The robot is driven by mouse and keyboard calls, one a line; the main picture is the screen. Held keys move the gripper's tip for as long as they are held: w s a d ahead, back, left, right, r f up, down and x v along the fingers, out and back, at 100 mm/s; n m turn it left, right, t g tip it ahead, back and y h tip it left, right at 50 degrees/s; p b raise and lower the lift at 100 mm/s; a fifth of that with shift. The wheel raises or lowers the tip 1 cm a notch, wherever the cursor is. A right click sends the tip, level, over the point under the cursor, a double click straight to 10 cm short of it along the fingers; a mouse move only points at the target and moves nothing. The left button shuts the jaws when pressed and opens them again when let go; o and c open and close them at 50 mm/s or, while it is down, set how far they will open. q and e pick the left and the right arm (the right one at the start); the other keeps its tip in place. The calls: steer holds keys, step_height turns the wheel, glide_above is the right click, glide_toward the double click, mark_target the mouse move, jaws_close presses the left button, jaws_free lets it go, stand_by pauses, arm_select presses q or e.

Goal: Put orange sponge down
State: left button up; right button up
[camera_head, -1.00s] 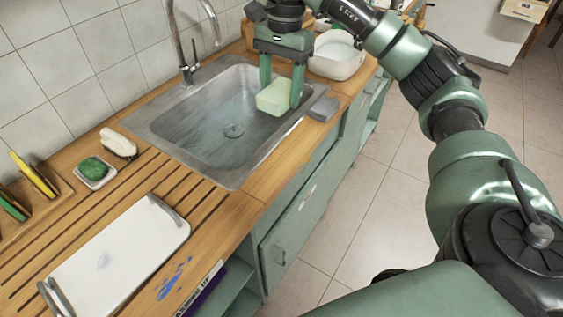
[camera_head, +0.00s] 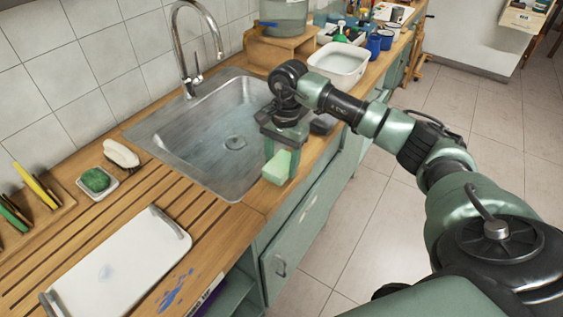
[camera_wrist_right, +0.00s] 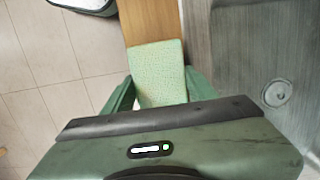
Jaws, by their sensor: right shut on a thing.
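The sponge in my right gripper (camera_head: 281,162) looks pale green, not orange; no orange sponge shows in these views. The gripper is shut on this pale green sponge (camera_head: 274,168), with a finger on either side. The sponge is at the wooden counter strip along the front edge of the sink (camera_head: 228,188), near its front corner. In the right wrist view the sponge (camera_wrist_right: 158,72) lies over the wood, with the sink to its right and the floor to its left. I cannot tell whether it touches the wood. My left gripper is not in view.
A dark grey block (camera_head: 323,123) sits on the counter behind my gripper. A white basin (camera_head: 340,64) stands beyond. A white tray (camera_head: 118,262), a green scrubber on a dish (camera_head: 95,180) and a brush (camera_head: 121,153) are at left. The slatted wood beside the tray is bare.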

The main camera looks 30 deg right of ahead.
mark_target(284, 159)
steer(key=shift+f, duration=0.45)
steer(key=shift+f, duration=0.2)
steer(key=o, duration=1.2)
steer(key=shift+r, duration=0.1)
steer(key=shift+r, duration=0.25)
steer(key=r, duration=0.3)
steer(key=r+b, duration=0.1)
steer(key=r, duration=0.3)
steer(key=d+r+b, duration=0.1)
steer(key=r, duration=0.2)
steer(key=shift+w+d+r, duration=0.1)
steer(key=shift+w+r, duration=0.1)
steer(key=shift+w, duration=0.1)
steer(key=shift+d+r, duration=0.1)
steer(key=shift+r, duration=0.55)
